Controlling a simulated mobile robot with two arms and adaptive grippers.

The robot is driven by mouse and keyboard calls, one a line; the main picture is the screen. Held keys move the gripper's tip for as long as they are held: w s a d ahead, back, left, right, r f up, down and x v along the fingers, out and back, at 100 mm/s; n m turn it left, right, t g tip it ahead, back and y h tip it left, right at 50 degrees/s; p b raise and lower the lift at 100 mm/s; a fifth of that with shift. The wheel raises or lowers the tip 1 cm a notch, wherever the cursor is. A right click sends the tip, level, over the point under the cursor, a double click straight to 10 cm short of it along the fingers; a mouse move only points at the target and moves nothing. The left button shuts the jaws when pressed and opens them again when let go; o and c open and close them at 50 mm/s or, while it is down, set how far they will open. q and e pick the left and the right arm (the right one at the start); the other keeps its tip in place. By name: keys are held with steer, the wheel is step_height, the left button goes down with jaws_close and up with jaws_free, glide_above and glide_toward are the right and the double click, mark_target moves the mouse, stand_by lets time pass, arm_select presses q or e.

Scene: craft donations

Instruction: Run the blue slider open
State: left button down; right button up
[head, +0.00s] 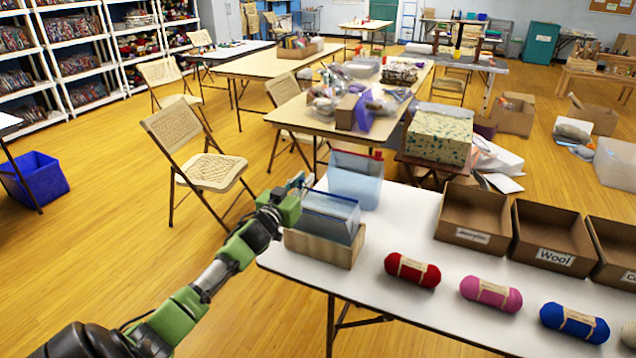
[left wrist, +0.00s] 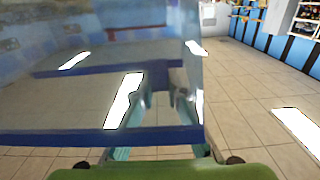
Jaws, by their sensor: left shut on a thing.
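A clear pouch with a blue edge (head: 328,228) stands upright in a light wooden box (head: 322,250) at the left end of the white table. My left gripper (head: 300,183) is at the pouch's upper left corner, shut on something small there. I take it to be the blue slider, but the fingers hide it. In the left wrist view the see-through pouch with its blue band (left wrist: 90,137) fills the left side, and the fingers (left wrist: 165,100) show at its right end. My right gripper is not in view.
Behind stands a second clear pouch (head: 356,182) with a red piece on top. Red (head: 412,270), pink (head: 491,293) and blue (head: 574,323) yarn lie along the front. Cardboard boxes, one labelled Wool (head: 553,236), stand at the right. A folding chair (head: 205,165) is at the left.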

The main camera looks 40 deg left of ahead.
arm_select(q)
steer(key=shift+s+a+f, duration=0.15)
steer(key=shift+a+f, duration=0.15)
steer(key=shift+a, duration=0.05)
steer(key=shift+d+r, duration=0.1)
steer(key=shift+d, duration=0.25)
steer(key=c, duration=1.9)
jaws_free()
steer(key=shift+w+a, duration=0.1)
steer(key=shift+w, duration=0.1)
steer(key=shift+r, duration=0.15)
steer(key=v, duration=1.2)
